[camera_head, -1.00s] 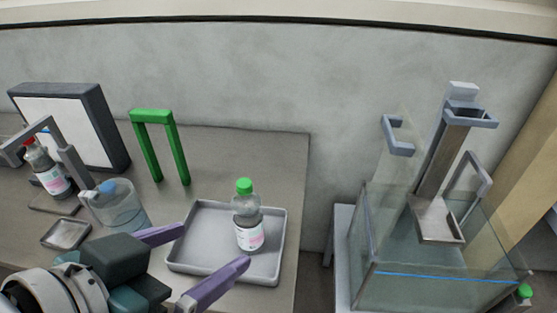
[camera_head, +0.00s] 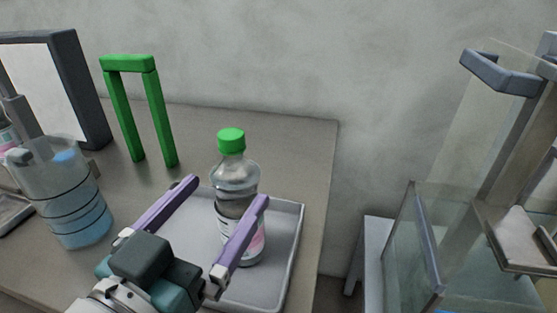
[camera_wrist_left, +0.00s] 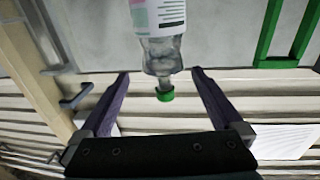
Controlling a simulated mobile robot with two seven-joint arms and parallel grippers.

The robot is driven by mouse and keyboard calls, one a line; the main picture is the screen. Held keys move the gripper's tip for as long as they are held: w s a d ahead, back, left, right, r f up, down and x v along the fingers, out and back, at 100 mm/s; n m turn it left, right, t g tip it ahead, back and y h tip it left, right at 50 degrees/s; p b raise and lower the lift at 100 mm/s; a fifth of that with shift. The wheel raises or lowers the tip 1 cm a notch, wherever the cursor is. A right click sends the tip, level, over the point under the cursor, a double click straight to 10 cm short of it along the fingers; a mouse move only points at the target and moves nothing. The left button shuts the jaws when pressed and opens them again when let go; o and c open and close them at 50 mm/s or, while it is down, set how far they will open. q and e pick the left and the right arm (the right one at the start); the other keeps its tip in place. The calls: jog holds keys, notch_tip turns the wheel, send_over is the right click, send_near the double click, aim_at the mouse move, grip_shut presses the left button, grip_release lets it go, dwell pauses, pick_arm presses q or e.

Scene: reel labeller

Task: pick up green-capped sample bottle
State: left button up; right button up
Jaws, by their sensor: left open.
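The green-capped sample bottle (camera_head: 236,180) stands upright in a grey tray (camera_head: 288,250) on the table. It is clear, with a dark band and a white and pink label. My left gripper (camera_head: 228,192) is open and empty, its purple fingers pointing toward the bottle. The right-hand finger covers part of the bottle's lower body. In the left wrist view the bottle (camera_wrist_left: 160,50) appears upside down, in line with the gap between the fingertips (camera_wrist_left: 161,75). I cannot tell whether either finger touches it. My right gripper is not in view.
A green arch (camera_head: 130,64) stands behind the tray. A clear beaker (camera_head: 60,200) with bluish liquid and a dark-framed white panel (camera_head: 45,85) are to the left. A glass tank (camera_head: 440,240) stands right of the table edge.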

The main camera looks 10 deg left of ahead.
aim_at(237, 174)
pick_arm(q)
jog(key=w, duration=0.5)
jog(key=shift+w+d+f, duration=0.25)
jog(key=shift+w, duration=0.15)
grip_shut()
jog(key=shift+r, duration=0.15)
dwell(0.4)
